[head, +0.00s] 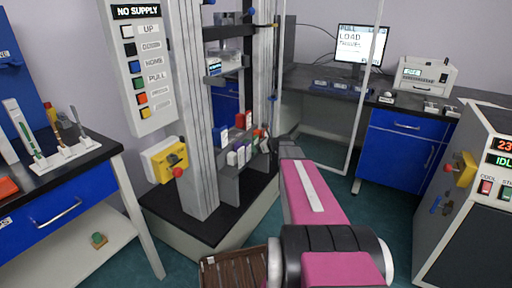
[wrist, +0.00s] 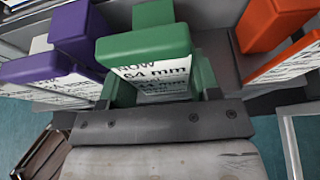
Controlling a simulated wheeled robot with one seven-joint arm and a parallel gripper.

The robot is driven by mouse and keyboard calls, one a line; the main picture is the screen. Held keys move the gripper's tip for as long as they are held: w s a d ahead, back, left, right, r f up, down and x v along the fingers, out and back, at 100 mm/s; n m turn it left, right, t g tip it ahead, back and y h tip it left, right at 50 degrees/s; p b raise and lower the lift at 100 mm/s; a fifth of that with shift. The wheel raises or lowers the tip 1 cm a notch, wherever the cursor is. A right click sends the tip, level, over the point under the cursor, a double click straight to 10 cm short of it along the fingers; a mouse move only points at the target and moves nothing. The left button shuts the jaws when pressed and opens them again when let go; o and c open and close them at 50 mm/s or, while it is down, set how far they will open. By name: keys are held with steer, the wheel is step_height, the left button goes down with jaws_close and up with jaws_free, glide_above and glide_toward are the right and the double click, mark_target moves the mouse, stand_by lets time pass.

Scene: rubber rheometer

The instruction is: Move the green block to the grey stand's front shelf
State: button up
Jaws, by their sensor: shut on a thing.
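The green block (wrist: 147,45) fills the middle of the wrist view, its white label reading "NOW 64 mm" at the top. My gripper (wrist: 165,92) is shut on it; the fingertips are mostly hidden behind the block and the dark gripper bar. Purple blocks (wrist: 75,30) are close on the left and orange blocks (wrist: 275,22) on the right. In the head view, the grey stand (head: 232,188) bears several small coloured and white blocks inside the tall machine frame. My magenta arm reaches to its right side, and the gripper's end is hard to make out there.
A metal upright (head: 366,95) stands right of my arm. A brown crate (head: 233,270) is on the floor in front. Blue-drawer benches stand at left and right.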

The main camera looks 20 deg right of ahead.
steer(key=o, duration=0.7)
steer(key=shift+r, duration=0.15)
steer(key=v, duration=1.2)
steer(key=shift+s+a+f+n+g+h, duration=1.75)
steer(key=shift+s+a+n, duration=1.35)
steer(key=shift+s+n, duration=1.1)
steer(key=shift+s+a+f+n+g+h, duration=1.7)
steer(key=shift+s+a+n, duration=1.6)
steer(key=shift+n, duration=1.5)
steer(key=shift+s+a+f+n+g+h, duration=1.35)
steer(key=shift+s+a+f+n, duration=1.2)
steer(key=shift+s+n, duration=1.75)
